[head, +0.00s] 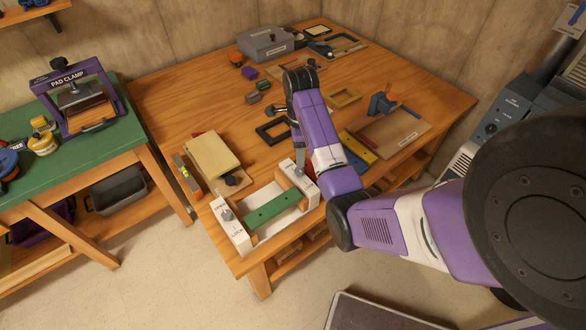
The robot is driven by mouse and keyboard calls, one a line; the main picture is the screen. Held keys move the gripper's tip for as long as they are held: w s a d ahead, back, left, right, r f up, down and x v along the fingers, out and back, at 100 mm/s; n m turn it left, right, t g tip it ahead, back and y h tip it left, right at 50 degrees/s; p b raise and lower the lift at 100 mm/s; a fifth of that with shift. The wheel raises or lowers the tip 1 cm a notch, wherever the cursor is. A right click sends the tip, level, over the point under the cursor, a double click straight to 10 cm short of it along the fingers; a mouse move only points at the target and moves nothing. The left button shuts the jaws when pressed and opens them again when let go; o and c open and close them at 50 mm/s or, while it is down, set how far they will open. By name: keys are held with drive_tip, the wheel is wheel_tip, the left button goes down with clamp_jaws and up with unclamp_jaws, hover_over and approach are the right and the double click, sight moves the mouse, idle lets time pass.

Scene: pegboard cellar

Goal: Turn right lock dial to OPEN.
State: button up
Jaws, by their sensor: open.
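The lock fixture stands at the front edge of the wooden table, with a white block at each end and a green bar (276,208) between them. The right white block (307,184) carries the right lock dial (299,171), which is small and partly hidden by my gripper. The left white block (237,238) has a grey dial (227,215) and printed lettering including LOCK. My gripper (298,156) points down at the right dial, open; its fingers are mostly hidden beside my purple arm. I cannot tell whether they touch the dial or where it points.
Frames, small blocks and a grey box (265,43) lie farther back on the table (190,90). A green bench (110,115) with a pad clamp (75,95) stands left.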

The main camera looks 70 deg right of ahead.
sight(299, 170)
wheel_tip(299, 170, down, 8)
drive_tip(key=shift+r+p, duration=0.2)
drive_tip(key=shift+p, duration=0.3)
drive_tip(key=shift+c, duration=0.2)
clamp_jaws()
